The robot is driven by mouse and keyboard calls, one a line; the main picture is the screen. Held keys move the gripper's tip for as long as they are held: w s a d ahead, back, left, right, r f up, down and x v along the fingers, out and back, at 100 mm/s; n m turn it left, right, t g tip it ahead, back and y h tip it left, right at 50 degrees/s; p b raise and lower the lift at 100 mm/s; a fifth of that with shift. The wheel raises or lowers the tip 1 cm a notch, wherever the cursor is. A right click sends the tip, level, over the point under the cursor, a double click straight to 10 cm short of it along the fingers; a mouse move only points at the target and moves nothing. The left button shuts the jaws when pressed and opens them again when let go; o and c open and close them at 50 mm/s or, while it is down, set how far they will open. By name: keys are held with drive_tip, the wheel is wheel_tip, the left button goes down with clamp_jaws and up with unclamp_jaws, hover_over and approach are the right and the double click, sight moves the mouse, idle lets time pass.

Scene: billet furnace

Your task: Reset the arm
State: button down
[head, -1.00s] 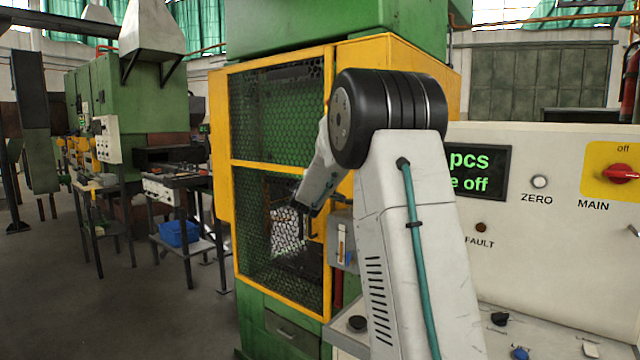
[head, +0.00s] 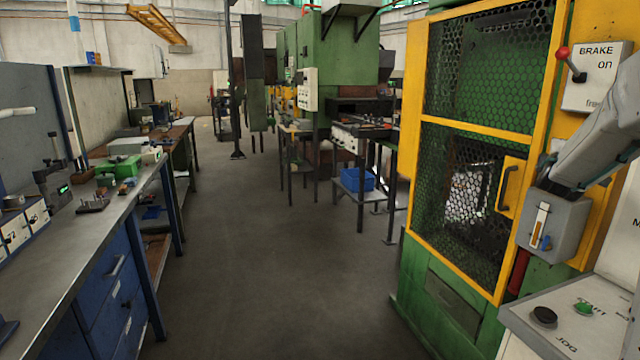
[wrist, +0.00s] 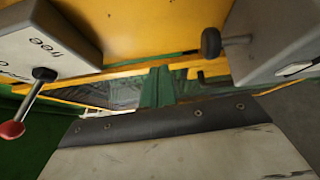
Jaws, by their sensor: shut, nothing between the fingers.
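My pale arm comes in from the right edge of the head view. Its gripper (head: 546,168), small and dark, is in front of the yellow press frame, above a grey box with an orange-marked gauge (head: 555,228). It is shut and holds nothing; the fingers are hard to make out. The wrist view shows a brake box (wrist: 45,38) with a red-knobbed lever at left and a grey box with a black knob (wrist: 211,42) at right. A pale panel with a dark bolted edge fills the bottom.
The green press with a yellow mesh guard door (head: 475,131) stands close on the right, beside a control desk (head: 565,325). The brake box (head: 597,80) is above the arm. A long workbench (head: 95,235) lines the left. The floor (head: 260,270) between is clear.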

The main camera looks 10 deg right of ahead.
drive_tip(key=s, duration=0.1)
drive_tip(key=s+d+m+g+h, duration=0.1)
drive_tip(key=s+f+g, duration=0.1)
drive_tip(key=shift+s+d+f+m+h, duration=0.1)
drive_tip(key=shift+s+d+m+h, duration=0.05)
drive_tip(key=shift+d+m+h, duration=0.25)
drive_tip(key=s+a+f+m+g+y, duration=0.15)
drive_tip(key=s+a+m+g, duration=0.3)
drive_tip(key=s, duration=0.45)
drive_tip(key=s+a+f+m+g+y, duration=0.1)
drive_tip(key=s+a+f+m+g, duration=0.25)
drive_tip(key=s+a+g, duration=0.4)
drive_tip(key=s+a+f+t+y, duration=0.1)
drive_tip(key=s+a+y, duration=0.3)
drive_tip(key=a, duration=0.8)
drive_tip(key=s+a+f+t+y, duration=0.1)
drive_tip(key=s+a+f+y, duration=0.2)
drive_tip(key=s+a, duration=0.4)
drive_tip(key=s+a+f+t+y, duration=0.1)
drive_tip(key=s+a+y, duration=0.4)
drive_tip(key=a, duration=1.2)
drive_tip(key=shift+s+f+n, duration=0.15)
drive_tip(key=shift+f+n, duration=0.15)
drive_tip(key=shift+f, duration=0.45)
drive_tip(key=shift+s+y, duration=0.1)
drive_tip(key=shift+y, duration=0.15)
